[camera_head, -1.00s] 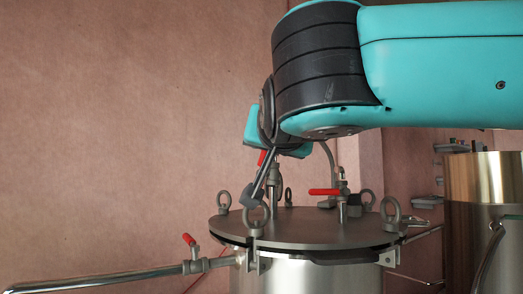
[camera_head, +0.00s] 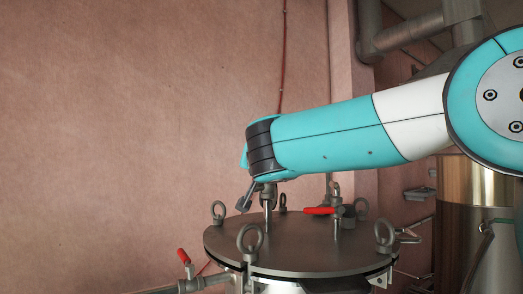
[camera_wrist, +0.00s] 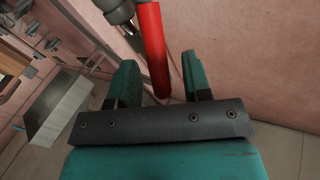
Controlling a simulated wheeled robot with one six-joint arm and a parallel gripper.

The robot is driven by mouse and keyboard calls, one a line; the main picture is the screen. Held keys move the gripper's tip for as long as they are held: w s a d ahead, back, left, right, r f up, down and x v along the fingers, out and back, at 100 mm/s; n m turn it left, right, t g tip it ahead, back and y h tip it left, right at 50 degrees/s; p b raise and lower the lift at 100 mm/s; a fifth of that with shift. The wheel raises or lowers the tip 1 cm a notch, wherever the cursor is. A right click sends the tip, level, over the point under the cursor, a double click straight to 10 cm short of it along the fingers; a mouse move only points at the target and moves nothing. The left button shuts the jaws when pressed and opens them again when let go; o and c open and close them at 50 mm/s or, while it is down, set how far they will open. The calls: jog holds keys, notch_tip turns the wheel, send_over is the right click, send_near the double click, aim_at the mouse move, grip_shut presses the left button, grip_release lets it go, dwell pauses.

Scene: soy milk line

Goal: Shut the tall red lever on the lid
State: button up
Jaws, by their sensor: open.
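In the wrist view the red lever (camera_wrist: 154,50) runs from a grey metal valve body (camera_wrist: 116,10) at the top down to the gap between my fingers. My gripper (camera_wrist: 160,78) is open, with one teal finger on each side of the lever's free end; I cannot tell whether either finger touches it. In the head view the tall valve stem (camera_head: 268,205) stands on the round metal lid (camera_head: 300,245). Its red lever is hidden there behind my wrist, and my fingers are mostly hidden too.
A shorter valve with a horizontal red handle (camera_head: 320,210) stands right of the tall stem. Lifting eyes (camera_head: 250,242) ring the lid. A side pipe carries another red handle (camera_head: 183,256). A large steel vessel (camera_head: 455,215) stands at the right.

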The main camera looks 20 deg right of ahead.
jog(key=shift+w+d, duration=0.15)
jog(key=shift+w, duration=0.35)
grip_shut()
jog(key=shift+f+b, duration=0.15)
jog(key=shift+b, duration=0.15)
